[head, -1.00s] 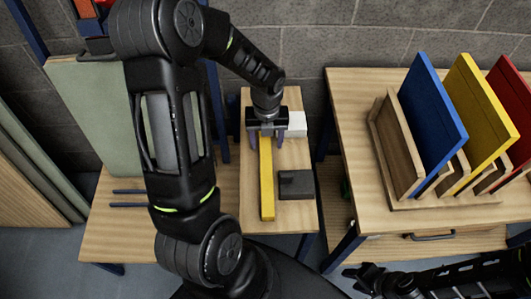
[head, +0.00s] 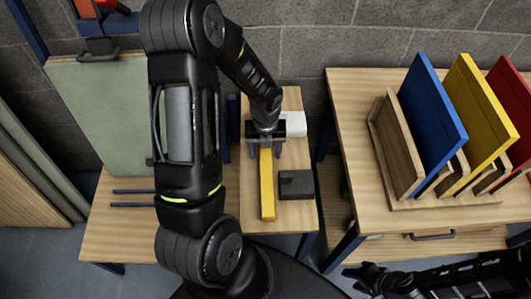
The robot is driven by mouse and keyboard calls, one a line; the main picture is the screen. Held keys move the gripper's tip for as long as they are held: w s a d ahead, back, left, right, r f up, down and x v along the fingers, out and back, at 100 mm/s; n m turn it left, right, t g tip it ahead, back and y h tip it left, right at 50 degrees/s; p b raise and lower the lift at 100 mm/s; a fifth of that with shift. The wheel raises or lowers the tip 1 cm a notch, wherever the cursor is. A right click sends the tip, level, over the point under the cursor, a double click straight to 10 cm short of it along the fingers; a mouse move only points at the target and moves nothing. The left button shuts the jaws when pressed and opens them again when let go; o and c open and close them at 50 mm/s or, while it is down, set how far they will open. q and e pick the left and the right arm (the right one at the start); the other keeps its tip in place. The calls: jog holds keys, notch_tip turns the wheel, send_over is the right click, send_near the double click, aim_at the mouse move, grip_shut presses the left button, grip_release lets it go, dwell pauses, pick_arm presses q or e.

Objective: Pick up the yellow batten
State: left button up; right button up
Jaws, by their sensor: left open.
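The yellow batten (head: 267,190) is a long bar lying lengthwise on the small wooden table (head: 290,216) in the middle. My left gripper (head: 266,148) is over the far end of the batten, pointing down, with a finger on each side of it. The jaws are open. The gripper hides the batten's far end, and I cannot tell how high the fingers are above the tabletop. My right gripper (head: 362,280) is at the bottom edge, low and away from the batten; its jaws are too dark to read.
A dark grey block (head: 296,185) lies right of the batten, and a white block (head: 293,125) sits behind it. A wooden rack (head: 400,190) on the right table holds blue (head: 432,110), yellow (head: 480,110) and red (head: 515,100) panels. A green-grey board (head: 105,115) leans at left.

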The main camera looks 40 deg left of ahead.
pick_arm(q)
grip_shut()
dwell(0.5)
